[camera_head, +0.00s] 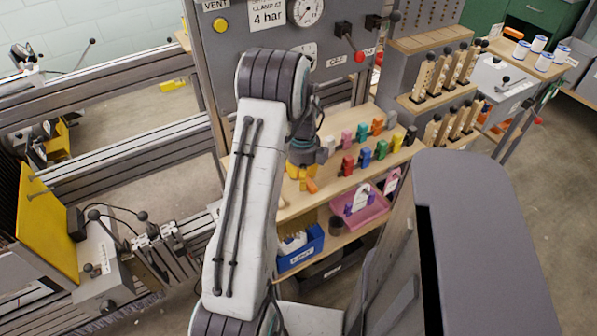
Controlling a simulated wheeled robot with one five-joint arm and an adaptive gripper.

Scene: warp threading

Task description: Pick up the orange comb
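My gripper (301,176) points down over the left end of a wooden shelf, mostly behind my own arm. Yellow-orange parts show at its lower end, beside a small orange piece (311,186). I cannot tell whether that piece is a finger or a comb, or whether the gripper is open or shut. To its right, small coloured pieces stand in two rows. None is clearly recognisable as a comb at this size.
The wooden shelf (330,182) has a grey panel with a gauge (306,11) behind it. A blue bin (301,247) and pink tray (362,212) are below. Wooden-handled tools (440,75) stand at the right. Metal rails and a yellow plate (45,215) are at the left.

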